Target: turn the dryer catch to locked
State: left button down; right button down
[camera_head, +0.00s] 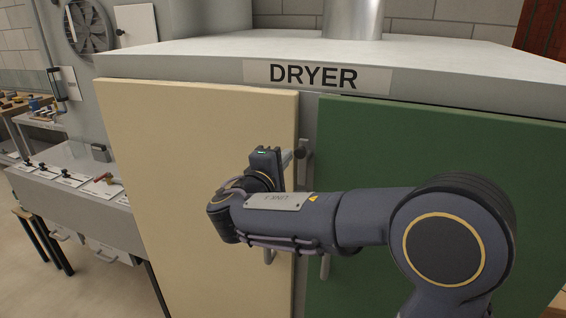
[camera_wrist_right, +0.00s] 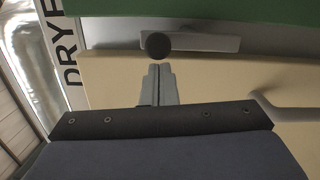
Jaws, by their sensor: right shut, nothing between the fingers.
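The dryer has a cream left door (camera_head: 190,180) and a green right door (camera_head: 430,150), both flush in the front. The catch, with a dark round knob (camera_head: 300,153), sits on the grey strip between the doors, below the DRYER label (camera_head: 318,77). In the right wrist view, the knob (camera_wrist_right: 158,46) stands before a light grey bar (camera_wrist_right: 205,41) along the strip. My right gripper (camera_head: 288,158) is shut and empty, its fingertips (camera_wrist_right: 158,68) right beside the knob on the cream door's side. I cannot tell whether they touch. My left gripper is out of view.
A door handle (camera_wrist_right: 280,110) shows on the cream door in the right wrist view; another handle (camera_head: 325,266) is on the green door. My right arm covers part of both doors. A grey bench (camera_head: 80,200) with several small items stands to the left.

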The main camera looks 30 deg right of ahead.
jog(key=s+d+f+m+y+b, duration=0.1)
jog(key=s+d+m+b, duration=0.3)
jog(key=m+b, duration=1.2)
jog(key=b, duration=1)
jog(key=shift+s+b, duration=0.4)
jog(key=shift+d, duration=0.1)
